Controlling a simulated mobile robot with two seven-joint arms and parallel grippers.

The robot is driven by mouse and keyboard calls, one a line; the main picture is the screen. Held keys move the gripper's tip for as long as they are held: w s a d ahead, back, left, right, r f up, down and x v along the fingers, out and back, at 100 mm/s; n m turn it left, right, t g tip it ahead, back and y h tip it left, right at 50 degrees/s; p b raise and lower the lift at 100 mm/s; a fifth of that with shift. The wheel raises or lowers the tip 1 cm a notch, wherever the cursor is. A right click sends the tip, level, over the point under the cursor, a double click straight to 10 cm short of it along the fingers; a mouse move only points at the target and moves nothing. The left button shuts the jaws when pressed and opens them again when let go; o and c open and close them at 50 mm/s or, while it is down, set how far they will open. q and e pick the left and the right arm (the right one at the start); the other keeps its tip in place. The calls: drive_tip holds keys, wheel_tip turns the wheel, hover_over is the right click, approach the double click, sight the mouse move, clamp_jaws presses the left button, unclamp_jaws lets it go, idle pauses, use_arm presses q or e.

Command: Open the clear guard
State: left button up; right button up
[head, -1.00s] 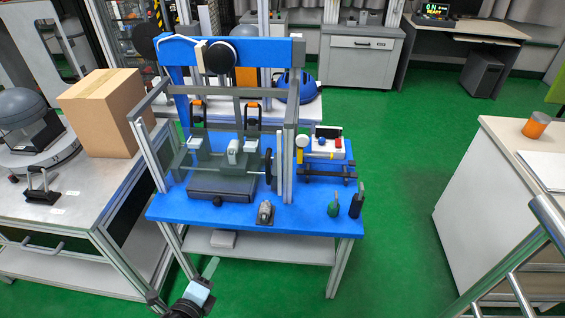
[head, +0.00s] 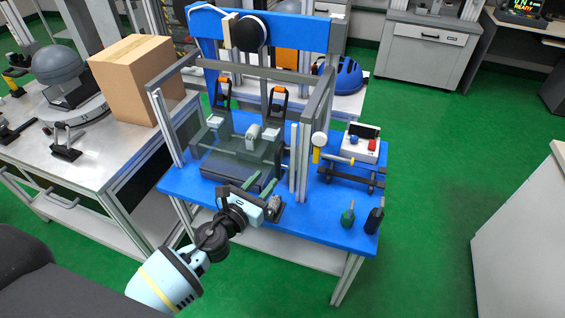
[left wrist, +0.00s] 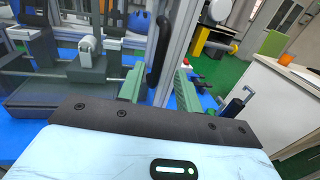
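The clear guard (head: 225,168) is a tinted see-through panel across the front of the blue drop tower frame, and it looks closed. It also fills the left of the left wrist view (left wrist: 50,75). Its dark upright handle (left wrist: 159,52) stands at the guard's right edge. My left gripper (head: 260,184) is in front of the guard's lower right part. In the left wrist view its green fingers (left wrist: 158,87) are apart, with the handle between and beyond them. I cannot tell whether either finger touches it. My right gripper is not in view.
A control box with a red button (head: 361,145) stands right of the frame. A green tool (head: 347,217) and a dark one (head: 374,217) stand on the blue table's (head: 310,222) front right. A cardboard box (head: 135,80) sits on the left bench. The green floor at right is clear.

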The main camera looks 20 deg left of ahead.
sight(276, 166)
use_arm(q)
drive_tip(key=shift+b+x, duration=0.4)
drive_tip(key=shift+x, duration=3.5)
clamp_jaws()
